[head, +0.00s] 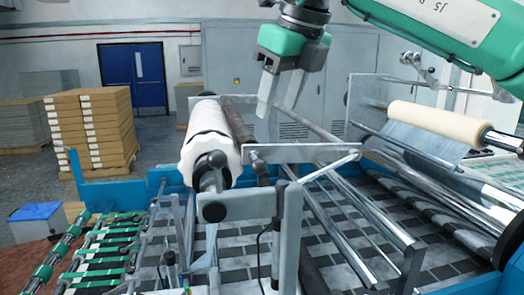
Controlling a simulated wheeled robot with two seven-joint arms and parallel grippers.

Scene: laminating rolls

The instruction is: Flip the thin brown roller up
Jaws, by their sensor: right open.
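The thin brown roller (238,120) lies right beside the thick white roll (207,140), running away from me along its right side. Its near end meets a grey metal bracket (300,153). My right gripper (279,107) hangs above and to the right of the brown roller, fingers pointing down. Its two fingers are apart with nothing between them, and it does not touch the roller. The far end of the roller is near the back frame. My left gripper is not in the head view.
A cream roll (435,121) on a steel shaft sits at the right. Steel bars (345,222) cross above a checkered bed. Stacked cartons (93,130) and a blue door (134,77) stand behind. Green-ringed rollers (100,255) are at the lower left. Open space surrounds my right gripper above the bars.

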